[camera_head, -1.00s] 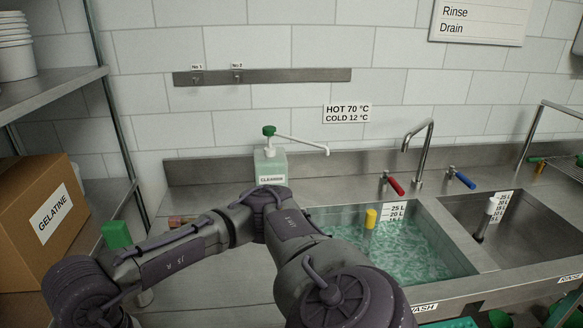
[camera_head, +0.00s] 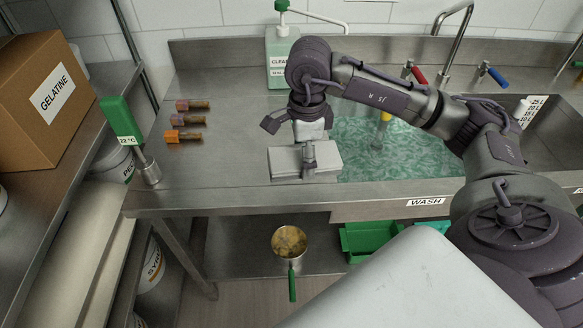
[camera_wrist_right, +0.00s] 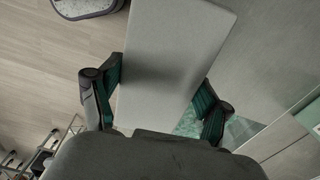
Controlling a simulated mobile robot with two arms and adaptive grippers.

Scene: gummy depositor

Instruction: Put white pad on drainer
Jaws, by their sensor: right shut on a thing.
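The white pad (camera_head: 292,162), a light grey-white flat rectangular block, is in my right gripper (camera_head: 308,157). It is at the left end of the wash sink, over the steel counter's front part; I cannot tell if it touches the counter. In the right wrist view the pad (camera_wrist_right: 170,62) lies between the two green-lined fingers of the gripper (camera_wrist_right: 162,92), one on each side. One finger is against the pad's near face in the head view; the other is hidden. My left gripper is not in view. The drainer is not clearly in view.
The wash sink (camera_head: 400,150) holds greenish water. A cleanser bottle (camera_head: 281,62) stands behind my right gripper. Several brown-orange fittings (camera_head: 184,135) lie on the counter (camera_head: 225,150) at left. A faucet (camera_head: 452,40) rises behind the sinks. A pot (camera_head: 289,243) is below.

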